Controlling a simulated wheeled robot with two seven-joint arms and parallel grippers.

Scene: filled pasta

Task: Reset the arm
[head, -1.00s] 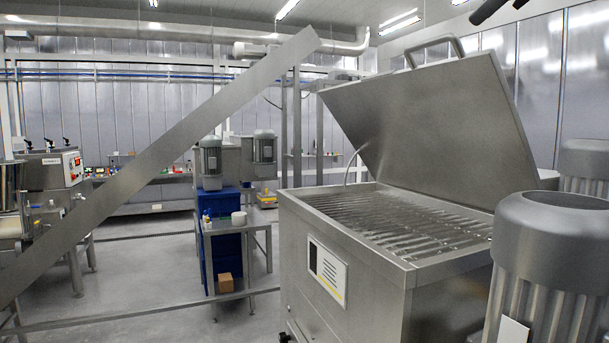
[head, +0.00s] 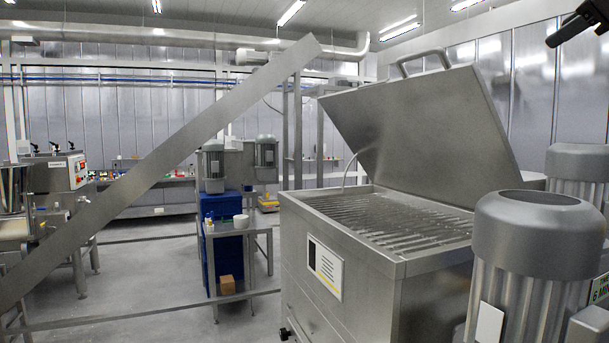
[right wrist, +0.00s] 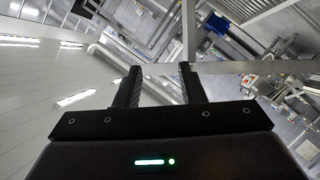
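My right gripper (head: 576,30) shows at the top right corner of the head view as a dark shape, partly cut off by the edge. It is raised high, above the grey motors. In the right wrist view my right gripper (right wrist: 160,70) has its two black fingers apart with nothing between them. It is open and empty. My left gripper is not in view.
A steel machine (head: 345,285) with a raised lid (head: 425,125) stands at centre right. Large grey motors (head: 535,240) are at the right. A slanted metal beam (head: 165,165) crosses the left. Clear floor (head: 165,270) lies at centre left.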

